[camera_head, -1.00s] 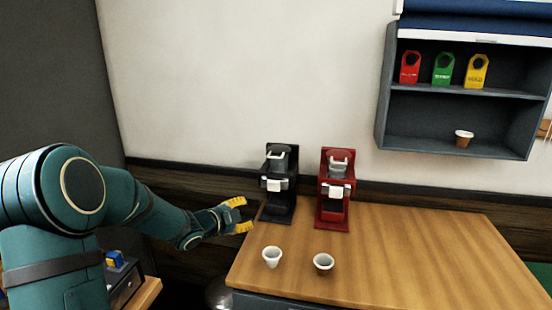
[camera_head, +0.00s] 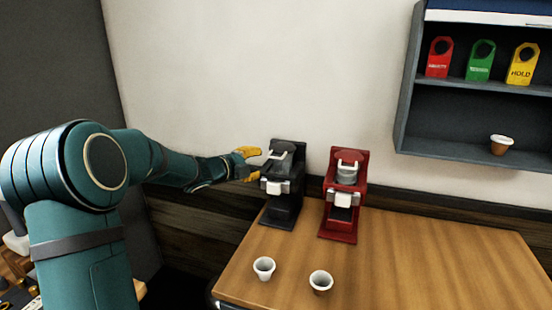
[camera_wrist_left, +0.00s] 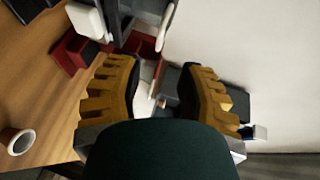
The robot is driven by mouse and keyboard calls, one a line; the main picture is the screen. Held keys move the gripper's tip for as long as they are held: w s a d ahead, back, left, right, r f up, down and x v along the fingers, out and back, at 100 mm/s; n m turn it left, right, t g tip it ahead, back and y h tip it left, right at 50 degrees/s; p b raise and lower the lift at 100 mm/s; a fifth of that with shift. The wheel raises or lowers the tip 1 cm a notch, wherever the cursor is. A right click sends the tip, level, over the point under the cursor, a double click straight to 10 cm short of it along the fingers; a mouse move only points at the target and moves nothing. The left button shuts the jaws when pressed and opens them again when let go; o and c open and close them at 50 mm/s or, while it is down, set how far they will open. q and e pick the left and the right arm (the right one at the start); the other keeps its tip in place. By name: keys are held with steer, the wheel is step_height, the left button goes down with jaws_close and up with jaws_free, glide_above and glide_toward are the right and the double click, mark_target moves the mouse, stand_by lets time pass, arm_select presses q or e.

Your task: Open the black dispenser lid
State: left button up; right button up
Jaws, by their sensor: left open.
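The black dispenser (camera_head: 284,195) stands upright at the back left of the wooden table. Its lid (camera_head: 283,153) is at the top, with a pale handle at its left front; I cannot tell how far the lid is raised. My left gripper (camera_head: 252,164) is open just left of the dispenser's top, its yellow fingers pointing at the handle. In the left wrist view the open fingers (camera_wrist_left: 160,85) have dark and pale dispenser parts between and beyond them, and contact cannot be told. My right gripper is not in view.
A red dispenser (camera_head: 342,205) stands close to the right of the black one. Two cups, one left (camera_head: 264,268) and one right (camera_head: 320,281), stand near the table's front edge. A wall shelf (camera_head: 455,150) holds coloured tags and a cup. The table's right side is clear.

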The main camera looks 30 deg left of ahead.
mark_target(274, 158)
arm_select(q)
steer(key=x, duration=0.9)
steer(key=shift+w+f, duration=0.1)
steer(key=shift+w, duration=0.05)
jaws_close()
